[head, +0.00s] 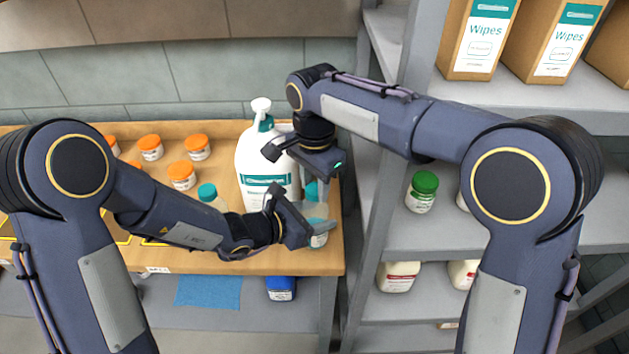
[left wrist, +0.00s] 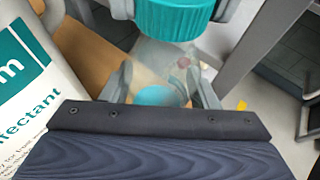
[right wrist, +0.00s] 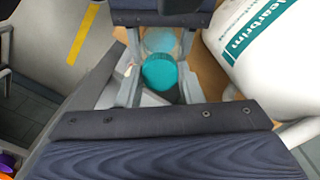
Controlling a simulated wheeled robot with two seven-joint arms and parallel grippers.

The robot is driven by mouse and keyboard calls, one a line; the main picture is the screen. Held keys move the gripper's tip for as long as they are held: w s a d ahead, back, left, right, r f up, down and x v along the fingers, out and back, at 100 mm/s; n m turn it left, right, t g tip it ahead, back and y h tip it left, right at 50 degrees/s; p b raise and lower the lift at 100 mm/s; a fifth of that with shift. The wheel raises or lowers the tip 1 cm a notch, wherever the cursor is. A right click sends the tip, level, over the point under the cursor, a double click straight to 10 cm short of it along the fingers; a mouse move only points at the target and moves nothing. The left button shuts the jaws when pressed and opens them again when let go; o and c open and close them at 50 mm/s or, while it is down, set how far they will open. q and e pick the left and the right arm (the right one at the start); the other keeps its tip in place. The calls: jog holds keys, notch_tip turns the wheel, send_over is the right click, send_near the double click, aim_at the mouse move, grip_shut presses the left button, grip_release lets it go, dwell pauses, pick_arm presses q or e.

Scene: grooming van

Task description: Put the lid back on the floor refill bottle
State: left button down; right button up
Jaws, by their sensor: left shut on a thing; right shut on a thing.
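The floor refill bottle (head: 319,240) is a small clear bottle with blue in it, at the right end of the wooden bench. My left gripper (head: 304,216) is shut around its body; the left wrist view shows the clear bottle (left wrist: 165,62) between the fingers. A teal lid (head: 311,190) is above the bottle, in my right gripper (head: 318,184), which is shut on it. The lid also shows in the left wrist view (left wrist: 172,15) and between the fingers in the right wrist view (right wrist: 159,72). I cannot tell whether lid and bottle touch.
A large white pump bottle (head: 262,160) stands close beside both grippers. Another teal-capped bottle (head: 208,194) and several orange-lidded jars (head: 182,175) stand further left on the bench (head: 225,128). A grey shelf unit (head: 400,235) with jars and wipes boxes stands right.

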jog(key=m, duration=1.2)
jog(key=shift+a+m, duration=0.1)
jog(key=shift+m, duration=0.3)
jog(key=m, duration=0.6)
jog(key=shift+f, duration=0.1)
jog(key=m, duration=0.3)
jog(key=shift+s+f, duration=0.1)
jog(key=shift+f, duration=0.2)
jog(key=shift+d+f+m+g, duration=0.25)
jog(key=shift+d+m+g, duration=0.05)
jog(key=shift+m, duration=0.8)
jog(key=shift+r+m, duration=0.1)
jog(key=shift+m, duration=0.3)
jog(key=shift+a+r+m, duration=0.15)
jog(key=shift+r+m, duration=0.25)
jog(key=shift+r, duration=0.05)
jog(key=o, duration=0.9)
